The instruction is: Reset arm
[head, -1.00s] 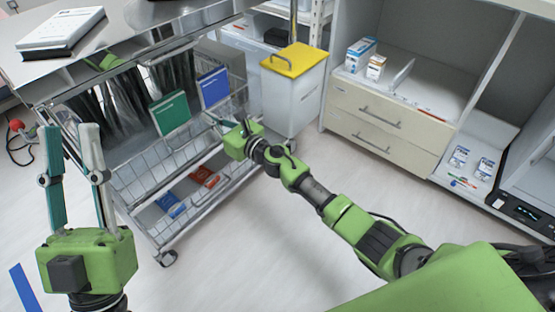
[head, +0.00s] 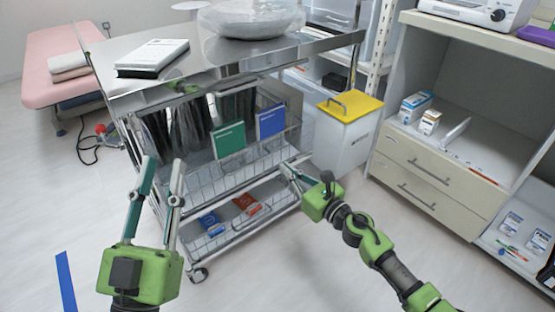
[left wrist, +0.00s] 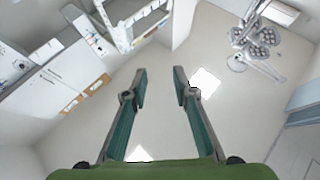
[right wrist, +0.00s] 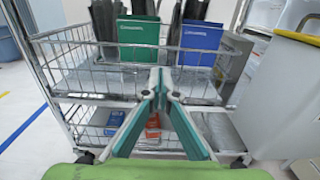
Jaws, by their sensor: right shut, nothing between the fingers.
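My left gripper (head: 161,165) points upward in the head view, in front of the cart's left side. Its fingers are apart and empty; they also show spread in the left wrist view (left wrist: 160,75), with walls and ceiling behind them. My right gripper (head: 286,167) reaches in from the right, close in front of the cart's basket. In the right wrist view its fingertips (right wrist: 160,82) meet with nothing between them. The green binder (right wrist: 138,38) and the blue binder (right wrist: 200,42) stand in the basket beyond it.
The metal cart (head: 240,66) stands ahead with a white book (head: 152,56) on top. Red (head: 247,204) and blue (head: 211,223) packs lie on its lower shelf. A yellow-lidded bin (head: 343,140) and a drawer cabinet (head: 436,170) stand to the right. Floor at left is open.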

